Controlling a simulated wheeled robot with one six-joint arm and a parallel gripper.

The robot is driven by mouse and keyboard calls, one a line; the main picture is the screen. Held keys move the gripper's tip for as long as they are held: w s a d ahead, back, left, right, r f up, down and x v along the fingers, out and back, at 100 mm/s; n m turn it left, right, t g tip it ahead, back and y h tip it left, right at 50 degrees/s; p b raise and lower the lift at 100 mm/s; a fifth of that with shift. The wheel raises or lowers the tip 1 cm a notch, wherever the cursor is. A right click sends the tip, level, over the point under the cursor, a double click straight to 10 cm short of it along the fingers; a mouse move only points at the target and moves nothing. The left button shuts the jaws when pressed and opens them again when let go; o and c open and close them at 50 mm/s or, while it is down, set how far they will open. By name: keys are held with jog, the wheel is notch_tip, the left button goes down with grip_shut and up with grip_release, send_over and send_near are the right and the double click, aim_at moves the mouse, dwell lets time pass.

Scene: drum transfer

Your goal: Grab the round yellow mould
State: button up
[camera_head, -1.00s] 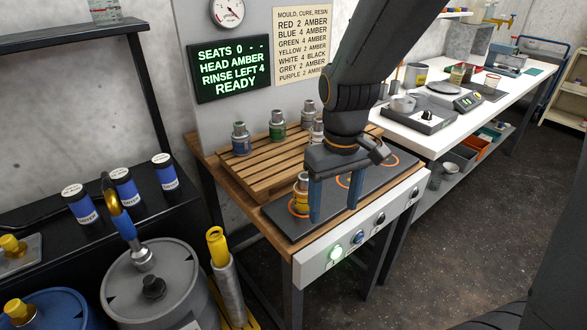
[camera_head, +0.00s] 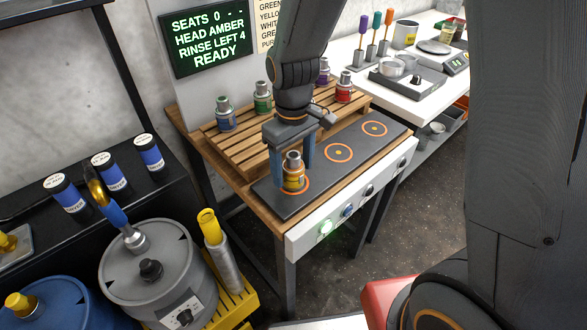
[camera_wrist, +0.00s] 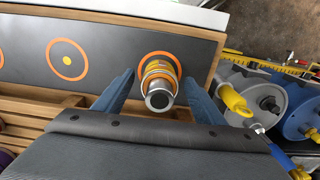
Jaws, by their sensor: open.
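The round yellow mould (camera_head: 293,176) stands upright on the left orange-ringed seat of the dark plate (camera_head: 339,171), with a metal neck on top. It also shows in the wrist view (camera_wrist: 158,85), seen from above, inside the orange ring. My gripper (camera_head: 292,172) is open, its two blue fingers on either side of the mould. In the wrist view the fingers (camera_wrist: 160,96) lie left and right of it, with a gap visible on each side. The fingertips' exact height against the mould is hard to tell.
Blue (camera_head: 225,113), green (camera_head: 262,97), red (camera_head: 344,86) and purple (camera_head: 323,71) moulds stand on the slatted wooden rack (camera_head: 222,144) behind. Two other ringed seats are empty. A lit green button (camera_head: 326,227) is on the front panel. Drums (camera_head: 150,268) stand lower left.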

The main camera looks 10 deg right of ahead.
jog(key=shift+f, duration=0.6)
jog(key=shift+c, duration=0.4)
jog(key=c, duration=1.3)
jog(key=shift+r, duration=0.1)
